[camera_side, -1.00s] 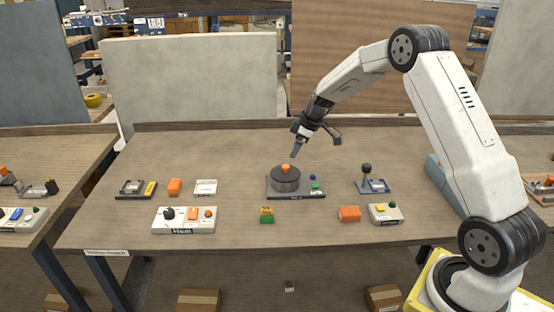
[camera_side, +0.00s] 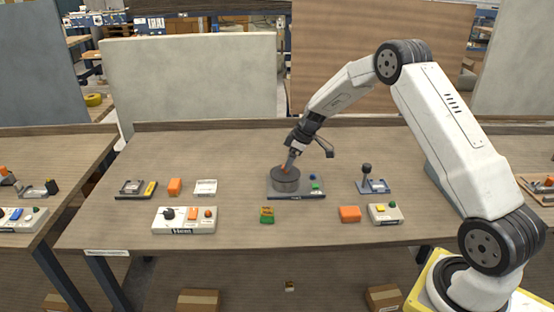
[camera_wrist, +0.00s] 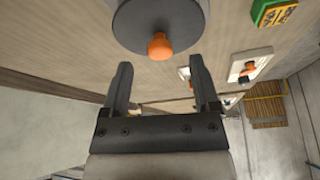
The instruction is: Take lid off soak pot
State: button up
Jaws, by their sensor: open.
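The soak pot (camera_side: 286,184) is a dark grey round pot on a grey base plate (camera_side: 312,195). Its flat lid is topped by an orange knob, partly hidden by my gripper in the side view. In the wrist view the lid (camera_wrist: 161,22) is at the top, with the orange knob (camera_wrist: 160,46) at its lower edge. My gripper (camera_side: 290,164) is open and tilted down over the lid, close to the knob. In the wrist view the two fingers (camera_wrist: 160,72) are apart, and the knob lies just beyond their tips, roughly centred. I cannot tell if they touch anything.
Blue and green buttons (camera_side: 314,182) sit right of the pot on its plate. A joystick unit (camera_side: 370,182) stands further right. A yellow-green block (camera_side: 267,214) lies in front, with a white control box (camera_side: 184,220) at front left. The table behind the pot is clear.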

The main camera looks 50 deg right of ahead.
jog(key=shift+x, duration=1.45)
grip_shut()
